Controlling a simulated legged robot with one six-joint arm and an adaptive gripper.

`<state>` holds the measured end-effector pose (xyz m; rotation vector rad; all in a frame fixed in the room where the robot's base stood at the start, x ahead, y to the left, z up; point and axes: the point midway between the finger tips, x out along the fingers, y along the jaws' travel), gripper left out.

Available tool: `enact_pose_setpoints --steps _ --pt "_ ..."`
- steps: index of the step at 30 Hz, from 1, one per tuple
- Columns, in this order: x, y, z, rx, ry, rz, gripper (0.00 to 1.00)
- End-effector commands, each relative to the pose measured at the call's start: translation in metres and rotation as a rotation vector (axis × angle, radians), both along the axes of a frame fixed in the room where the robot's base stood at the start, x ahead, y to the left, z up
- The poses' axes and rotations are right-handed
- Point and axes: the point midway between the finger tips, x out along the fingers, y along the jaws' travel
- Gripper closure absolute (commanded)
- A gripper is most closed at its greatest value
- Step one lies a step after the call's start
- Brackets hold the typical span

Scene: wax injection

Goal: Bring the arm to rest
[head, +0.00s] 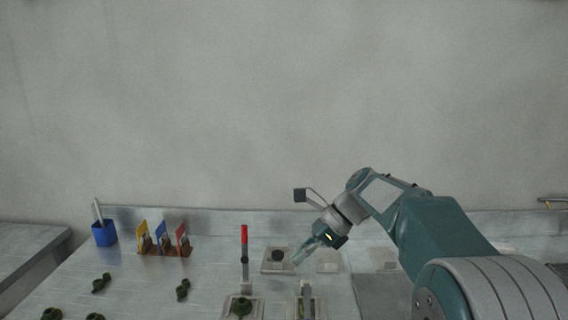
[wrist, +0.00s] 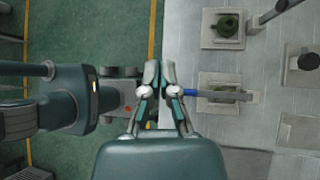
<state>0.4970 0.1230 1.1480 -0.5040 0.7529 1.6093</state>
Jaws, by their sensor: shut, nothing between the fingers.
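My arm reaches in from the right in the head view, bent at the elbow. My gripper (head: 300,260) points down and to the left over the metal table (head: 210,230). In the wrist view my gripper (wrist: 159,66) is shut with its fingertips together and nothing between them. It shows over the table's edge there, with the green floor (wrist: 70,20) on the left. A blue-ended tool (wrist: 190,92) lies across a pale square plate (wrist: 228,84) close beside the fingers in that view; I cannot tell whether they touch.
A red-topped stick (head: 244,240) stands upright on the table. Several dark green parts (head: 102,283) lie at the front left. A plate with a dark round piece (head: 278,256) is near my gripper.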

Motion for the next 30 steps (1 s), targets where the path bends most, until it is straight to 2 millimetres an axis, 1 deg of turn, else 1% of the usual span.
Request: enact_pose_setpoints --steps 1,6,14,20,24,27,30 --pt "-0.015 -0.004 0.006 -0.03 -0.075 0.036 1.0" --pt "-0.057 -0.021 0.01 -0.143 -0.319 0.19 1.0" --pt "-0.123 -0.053 0.006 -0.342 -0.655 0.49 1.0" --pt "-0.171 -0.078 -0.005 -0.51 -0.873 0.771 1.0" --pt "-0.203 -0.096 -0.017 -0.633 -1.001 0.992 1.0" --pt "-0.222 -0.107 -0.027 -0.715 -1.072 1.153 1.0" --pt "-0.236 -0.115 -0.036 -0.781 -1.119 1.284 1.0"
